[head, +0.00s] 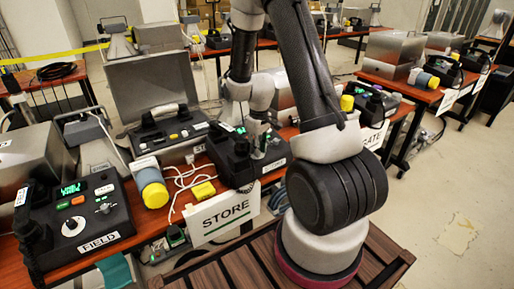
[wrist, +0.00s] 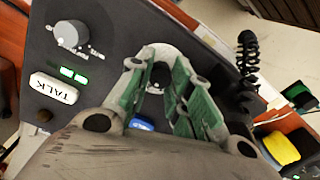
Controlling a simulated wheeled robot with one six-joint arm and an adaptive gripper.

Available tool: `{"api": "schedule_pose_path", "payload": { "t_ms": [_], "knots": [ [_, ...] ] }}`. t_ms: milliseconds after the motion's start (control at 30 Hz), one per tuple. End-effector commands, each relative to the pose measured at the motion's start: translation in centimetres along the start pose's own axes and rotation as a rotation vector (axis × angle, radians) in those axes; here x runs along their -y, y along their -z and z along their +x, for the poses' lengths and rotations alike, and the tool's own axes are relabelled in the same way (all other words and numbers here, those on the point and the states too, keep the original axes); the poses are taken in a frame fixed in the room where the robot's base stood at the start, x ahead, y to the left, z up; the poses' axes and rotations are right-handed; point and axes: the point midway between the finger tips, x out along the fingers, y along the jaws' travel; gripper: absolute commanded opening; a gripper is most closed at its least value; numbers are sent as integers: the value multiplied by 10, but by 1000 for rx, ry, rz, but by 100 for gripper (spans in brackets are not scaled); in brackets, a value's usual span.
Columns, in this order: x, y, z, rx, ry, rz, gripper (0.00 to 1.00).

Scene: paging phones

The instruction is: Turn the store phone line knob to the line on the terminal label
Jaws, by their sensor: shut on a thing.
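The store phone (head: 232,165) is a dark console behind the white STORE sign (head: 224,211). My gripper (head: 262,136) is over its panel, largely hidden by my arm in the head view. In the wrist view its green-padded fingers (wrist: 160,72) are shut on a dark knob (wrist: 158,76) on a pale round dial (wrist: 163,52). The fingers cover much of the knob, so I cannot read its pointer. A second, silver knob (wrist: 70,36) on the same panel is free. The terminal label's writing cannot be read in these views.
The white TALK button (wrist: 54,88) and green lights (wrist: 73,75) are on the panel. A yellow box (head: 203,190) with white cables and a blue-and-yellow cylinder (head: 152,188) stand left. The field phone (head: 85,218) is further left; a GATE sign (head: 374,135) is right.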

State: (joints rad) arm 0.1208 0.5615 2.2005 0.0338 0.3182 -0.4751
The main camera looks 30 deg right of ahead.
Motion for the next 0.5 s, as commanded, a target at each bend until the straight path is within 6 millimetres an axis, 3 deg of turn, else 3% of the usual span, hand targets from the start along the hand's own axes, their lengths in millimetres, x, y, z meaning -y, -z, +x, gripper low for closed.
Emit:
{"api": "schedule_pose_path", "payload": {
  "t_ms": [500],
  "knots": [
    [-1,-1,0,-12,42,469,0]
  ]
}}
